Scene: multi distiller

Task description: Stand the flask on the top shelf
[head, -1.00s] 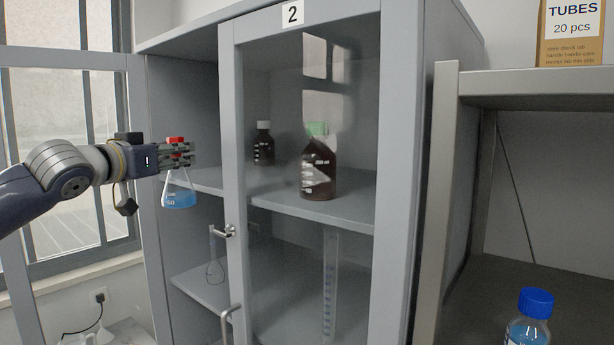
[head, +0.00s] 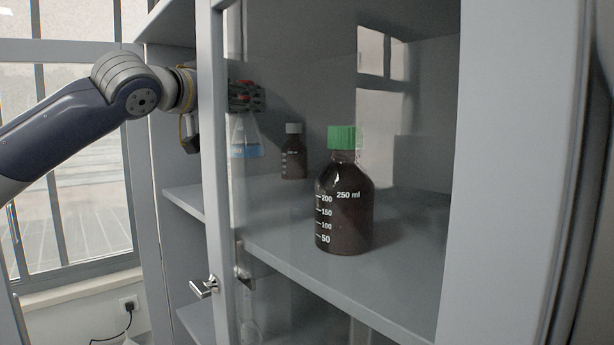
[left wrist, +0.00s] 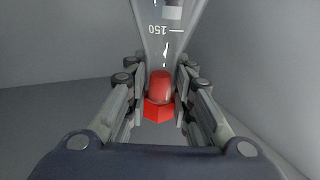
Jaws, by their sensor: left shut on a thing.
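The flask (head: 246,140) is a clear conical one with blue liquid and a red stopper. In the head view it shows through the glass door, inside the cabinet, upright and above the top shelf (head: 290,250). My left gripper (head: 246,97) is shut on its neck near the red stopper. In the left wrist view the flask (left wrist: 168,35) with its red stopper (left wrist: 159,95) lies between the two fingers (left wrist: 160,100). The flask's base seems clear of the shelf, though the glass makes the gap hard to judge. My right gripper is not in view.
A small dark bottle (head: 294,155) stands on the top shelf just right of the flask. A larger brown bottle with a green cap (head: 344,200) stands nearer the front. The glass door's frame (head: 214,150) and handle (head: 204,287) are beside my left arm.

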